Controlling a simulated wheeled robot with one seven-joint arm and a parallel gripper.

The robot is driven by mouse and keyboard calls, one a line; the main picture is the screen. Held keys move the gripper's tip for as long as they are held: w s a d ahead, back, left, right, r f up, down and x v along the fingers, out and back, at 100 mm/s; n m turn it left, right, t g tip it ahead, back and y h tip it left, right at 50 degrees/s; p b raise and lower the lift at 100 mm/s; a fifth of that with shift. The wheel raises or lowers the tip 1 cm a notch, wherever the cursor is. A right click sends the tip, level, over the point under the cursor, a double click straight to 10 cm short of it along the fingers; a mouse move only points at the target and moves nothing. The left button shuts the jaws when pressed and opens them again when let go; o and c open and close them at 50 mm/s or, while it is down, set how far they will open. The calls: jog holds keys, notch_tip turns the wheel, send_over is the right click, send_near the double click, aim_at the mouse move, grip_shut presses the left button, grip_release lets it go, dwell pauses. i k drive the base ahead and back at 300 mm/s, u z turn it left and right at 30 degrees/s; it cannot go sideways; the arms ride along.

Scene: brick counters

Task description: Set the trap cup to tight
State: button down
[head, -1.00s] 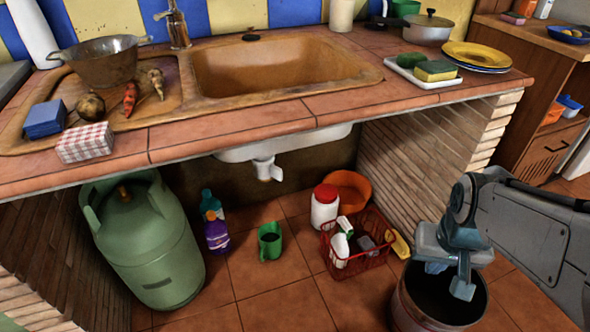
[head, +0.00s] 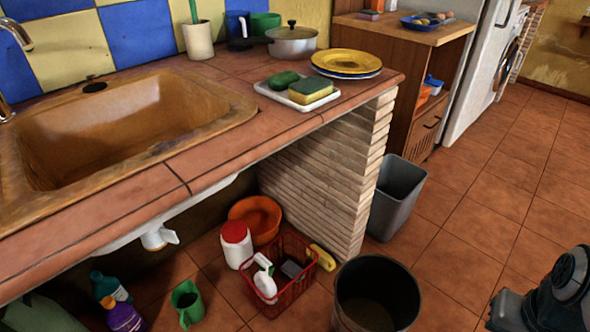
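The white trap cup (head: 157,239) hangs under the sink, at the lower left of the head view. Only its lower part shows below the counter edge, and a small white wing sticks out to its right. I cannot tell from this view how tight it is. The end of my arm, with part of my gripper (head: 512,311), is in the bottom right corner, dark and cut off by the frame. It is far to the right of the trap cup and touches nothing that I can see. Its fingertips are not clearly visible.
Under the counter stand a red basket (head: 283,278), a red-lidded white jar (head: 236,244), an orange bowl (head: 256,217), a green jug (head: 187,302) and a purple bottle (head: 124,317). A dark bucket (head: 377,291) stands before the brick pillar (head: 330,180).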

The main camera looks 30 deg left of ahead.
aim_at(157, 238)
jog(key=z, duration=0.55)
jog(key=k, duration=0.95)
jog(key=u, duration=1.6)
jog(key=i, duration=0.5)
jog(key=z, duration=0.1)
